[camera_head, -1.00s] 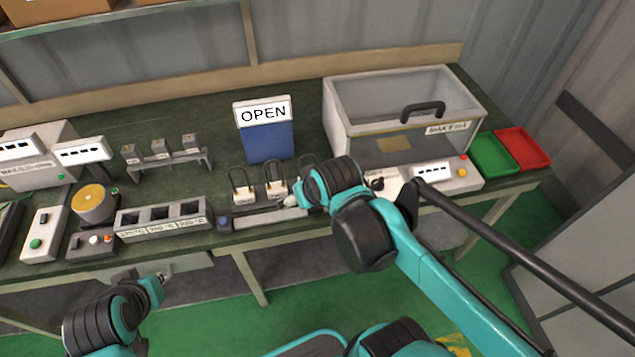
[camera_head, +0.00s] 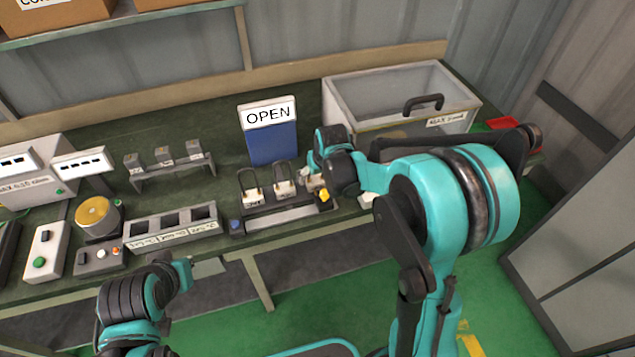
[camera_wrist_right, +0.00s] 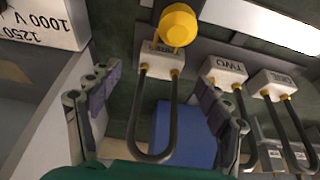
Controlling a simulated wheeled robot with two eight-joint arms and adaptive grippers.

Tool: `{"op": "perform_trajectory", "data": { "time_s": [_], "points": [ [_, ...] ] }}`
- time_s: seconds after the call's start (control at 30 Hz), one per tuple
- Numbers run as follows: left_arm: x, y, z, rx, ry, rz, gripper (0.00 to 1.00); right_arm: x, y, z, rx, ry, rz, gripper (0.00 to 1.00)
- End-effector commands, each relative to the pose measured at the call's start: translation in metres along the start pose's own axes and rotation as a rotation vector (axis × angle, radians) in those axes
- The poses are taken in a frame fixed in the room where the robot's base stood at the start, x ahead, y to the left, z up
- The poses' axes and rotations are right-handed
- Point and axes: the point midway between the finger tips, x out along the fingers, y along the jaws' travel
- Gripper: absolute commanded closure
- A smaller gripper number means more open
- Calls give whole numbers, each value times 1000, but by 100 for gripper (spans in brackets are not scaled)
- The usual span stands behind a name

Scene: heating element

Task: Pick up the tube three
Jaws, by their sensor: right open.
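In the right wrist view, a dark U-shaped tube on a white block (camera_wrist_right: 160,60) lies between the spread fingers of my right gripper (camera_wrist_right: 158,112). Its label is partly hidden by a yellow knob (camera_wrist_right: 178,25); it stands beside the tube marked TWO (camera_wrist_right: 225,70), so it appears to be tube three. In the head view my right gripper (camera_head: 310,172) is at the right end of the tube rack (camera_head: 280,222) and covers most of that tube. The other two tubes (camera_head: 251,197) stand upright to its left. My left gripper (camera_head: 184,272) is low at the left, its fingers unclear.
A blue OPEN sign (camera_head: 270,140) stands behind the rack. A clear-walled box with a black handle (camera_head: 424,104) is at the back right. A slotted grey block (camera_head: 172,226) and a control box (camera_head: 45,250) are to the left. A red tray (camera_head: 503,123) is partly hidden by my arm.

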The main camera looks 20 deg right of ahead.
Motion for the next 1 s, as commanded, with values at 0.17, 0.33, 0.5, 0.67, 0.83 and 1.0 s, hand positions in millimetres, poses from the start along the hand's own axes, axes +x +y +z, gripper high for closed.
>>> {"op": "perform_trajectory", "data": {
  "time_s": [0.17, 0.33, 0.5, 0.67, 0.83, 1.0],
  "points": [
    [12, 0, 8, 0, 0, 0, 100, 24, -1, 5, 0, 0, 0, 22],
    [21, 0, 15, 0, 0, 0, 100, 48, -1, 6, 0, 1, 0, 22],
    [21, 0, 15, 0, 0, 0, 100, 50, -1, 5, 0, 1, 0, 22],
    [20, 0, 14, 0, 0, 0, 100, 49, -1, 5, 0, 1, 0, 44],
    [20, 0, 14, 0, 0, 0, 100, 49, -1, 5, 0, 1, 0, 82],
    [20, 0, 14, 0, 0, 0, 100, 49, -1, 5, 0, 1, 0, 82]
  ]
}}
